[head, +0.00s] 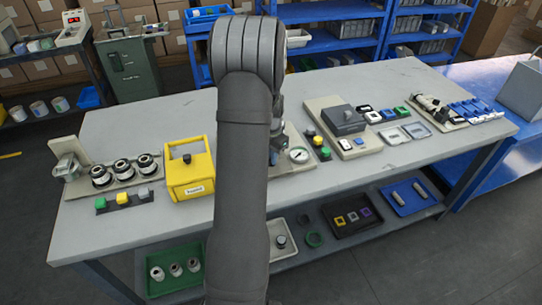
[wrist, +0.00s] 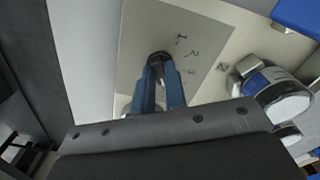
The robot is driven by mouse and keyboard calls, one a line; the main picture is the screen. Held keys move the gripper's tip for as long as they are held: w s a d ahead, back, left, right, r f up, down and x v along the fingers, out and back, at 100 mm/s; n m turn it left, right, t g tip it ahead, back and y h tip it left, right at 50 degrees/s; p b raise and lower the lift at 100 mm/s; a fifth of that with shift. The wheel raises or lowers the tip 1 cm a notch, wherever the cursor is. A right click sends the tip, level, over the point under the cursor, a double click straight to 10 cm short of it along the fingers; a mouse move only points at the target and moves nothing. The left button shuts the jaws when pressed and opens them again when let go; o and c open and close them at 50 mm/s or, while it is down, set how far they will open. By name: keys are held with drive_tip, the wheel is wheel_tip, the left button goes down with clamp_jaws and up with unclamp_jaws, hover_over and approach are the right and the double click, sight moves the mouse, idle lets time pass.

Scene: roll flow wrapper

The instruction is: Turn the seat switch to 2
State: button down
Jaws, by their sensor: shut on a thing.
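The seat switch is a small dark knob (wrist: 159,55) on a beige plate (wrist: 135,48) in the wrist view. Small dark marks, which look like numerals, stand on the plate to the right of the knob. Which mark the knob points at I cannot tell, as the fingers cover most of it. My gripper (wrist: 162,66) has its blue fingers closed around the knob. In the head view my arm hides the switch, and only a bit of my gripper (head: 275,150) shows beside a round gauge (head: 299,155).
A shiny metal cylinder (wrist: 268,88) stands close to the right of my fingers in the wrist view. On the table (head: 250,212), a yellow box (head: 190,175) stands left of my arm.

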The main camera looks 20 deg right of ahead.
drive_tip(key=n, duration=1.3)
drive_tip(key=shift+n, duration=0.3)
drive_tip(key=n, duration=0.4)
drive_tip(key=shift+n, duration=0.4)
drive_tip(key=c, duration=1.5)
unclamp_jaws()
drive_tip(key=shift+o, duration=0.2)
